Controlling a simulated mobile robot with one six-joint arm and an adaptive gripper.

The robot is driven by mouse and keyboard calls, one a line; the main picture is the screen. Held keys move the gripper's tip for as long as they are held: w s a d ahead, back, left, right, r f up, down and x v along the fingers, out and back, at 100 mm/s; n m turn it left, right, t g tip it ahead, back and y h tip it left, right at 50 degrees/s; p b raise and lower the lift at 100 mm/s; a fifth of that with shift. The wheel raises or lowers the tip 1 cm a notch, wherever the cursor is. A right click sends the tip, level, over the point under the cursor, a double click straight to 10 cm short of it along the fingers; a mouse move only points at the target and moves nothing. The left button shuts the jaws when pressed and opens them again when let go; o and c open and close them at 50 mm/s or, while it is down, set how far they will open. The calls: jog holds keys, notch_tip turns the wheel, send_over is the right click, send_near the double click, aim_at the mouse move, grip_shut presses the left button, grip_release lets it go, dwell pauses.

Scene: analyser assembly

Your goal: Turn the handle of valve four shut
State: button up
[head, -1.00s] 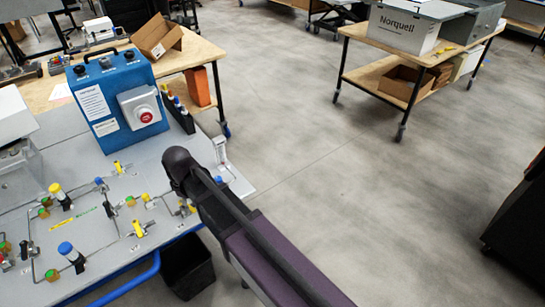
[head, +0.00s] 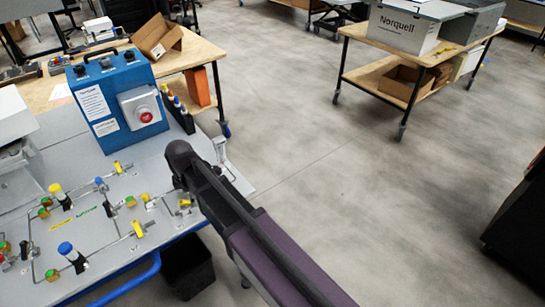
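The valve panel (head: 95,215) is a light grey board with thin metal tubing on the left. Several small valves with yellow handles sit on it, among them one at the upper middle (head: 121,167), one lower down (head: 139,229) and one close to my arm (head: 184,204). No readable number shows which is valve four. My dark arm reaches in from the lower right and its rounded joint stands over the panel's right part. My gripper cannot be made out; the arm seems to hide it.
A blue box with a red button (head: 117,98) stands at the back of the panel. Knobs with blue and yellow caps (head: 66,248) rise from the board. A black bin (head: 188,266) is below the front edge. A wheeled table (head: 455,55) stands far right; the floor between is clear.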

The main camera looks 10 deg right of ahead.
jog(key=n, duration=0.2)
jog(key=w+n, duration=0.1)
jog(key=shift+w+a+n, duration=0.2)
jog(key=shift+a+n, duration=0.1)
jog(key=shift+n, duration=0.1)
notch_tip(320, 180, up, 14)
jog(key=p, duration=1.4)
jog(key=d+m, duration=1.6)
jog(key=d, duration=1)
jog(key=shift+d+f+m+t+b, duration=0.15)
jog(key=shift+f+m+t+b, duration=0.15)
jog(key=shift+f+m+b, duration=0.15)
jog(key=shift+w, duration=0.15)
jog(key=s+a+n, duration=0.1)
jog(key=a+n, duration=1.3)
jog(key=a, duration=1.2)
jog(key=shift+s+r+p, duration=0.25)
jog(key=shift+r+p, duration=0.1)
